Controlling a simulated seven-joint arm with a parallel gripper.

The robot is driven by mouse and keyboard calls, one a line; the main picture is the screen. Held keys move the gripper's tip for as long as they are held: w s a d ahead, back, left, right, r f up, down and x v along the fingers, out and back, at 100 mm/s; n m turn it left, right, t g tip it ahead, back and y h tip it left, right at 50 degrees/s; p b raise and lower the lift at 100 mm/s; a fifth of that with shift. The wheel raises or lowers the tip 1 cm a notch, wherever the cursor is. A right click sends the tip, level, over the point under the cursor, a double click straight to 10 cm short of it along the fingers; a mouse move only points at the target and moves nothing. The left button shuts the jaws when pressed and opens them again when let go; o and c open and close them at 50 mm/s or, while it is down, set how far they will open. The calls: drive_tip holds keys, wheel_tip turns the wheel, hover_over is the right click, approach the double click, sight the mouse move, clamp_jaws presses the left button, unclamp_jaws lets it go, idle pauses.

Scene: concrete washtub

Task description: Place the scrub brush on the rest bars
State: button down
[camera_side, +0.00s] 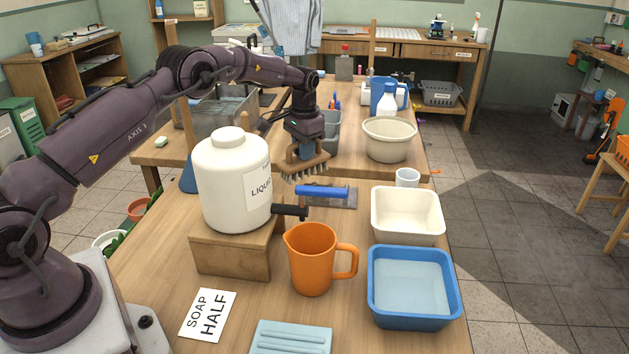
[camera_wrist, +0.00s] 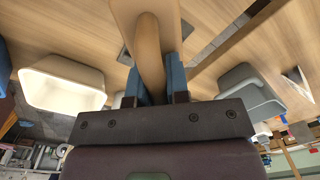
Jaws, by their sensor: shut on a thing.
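The scrub brush (camera_side: 305,166) has a wooden body and pale bristles facing down. My gripper (camera_side: 304,150) is shut on its raised wooden grip and holds it above the table, behind the blue-handled tool. In the wrist view the brush's wooden grip (camera_wrist: 150,50) sits between the blue fingers of my gripper (camera_wrist: 154,84). A light blue block with raised ribs (camera_side: 290,338) lies at the table's front edge. I cannot tell whether these ribs are the rest bars; no other bars are clear.
A blue-handled tool (camera_side: 322,191) lies just in front of the brush. A white liquid jug (camera_side: 222,185) stands on a wooden block (camera_side: 225,254) at left. An orange pitcher (camera_side: 311,262), cream tub (camera_side: 407,238) and blue tub (camera_side: 413,322) stand nearer. A round basin (camera_side: 389,145) is behind right.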

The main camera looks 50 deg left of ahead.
sight(304, 173)
drive_tip(key=shift+f, duration=3.35)
drive_tip(key=shift+f, duration=0.2)
drive_tip(key=c, duration=1.1)
unclamp_jaws()
drive_tip(key=shift+r, duration=0.15)
